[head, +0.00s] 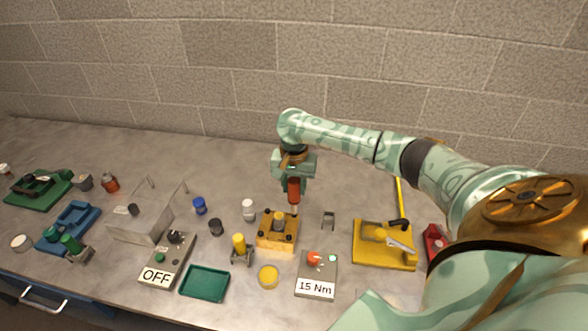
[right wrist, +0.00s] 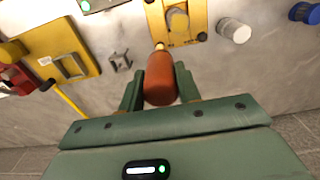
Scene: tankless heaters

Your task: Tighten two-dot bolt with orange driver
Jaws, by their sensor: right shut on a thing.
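My right gripper (head: 292,178) is shut on the orange driver (head: 294,192) and holds it upright, tip down. The driver's tip end is at the back right corner of the yellow bolt block (head: 262,241); I cannot tell whether it sits on a bolt. In the right wrist view the driver (right wrist: 160,82) lies between the fingers of my gripper (right wrist: 160,88), with its pale tip end at the edge of the block (right wrist: 152,20). The dot marks are too small to read, so I cannot pick out the two-dot bolt. My left gripper is not in view.
A grey box marked 15 Nm (head: 317,275) with a red knob stands right of the block. A yellow fixture (head: 370,257) stands farther right. A yellow-topped piece (head: 240,246), a green tray (head: 205,284) and an OFF box (head: 166,262) are at left. The table behind is clear.

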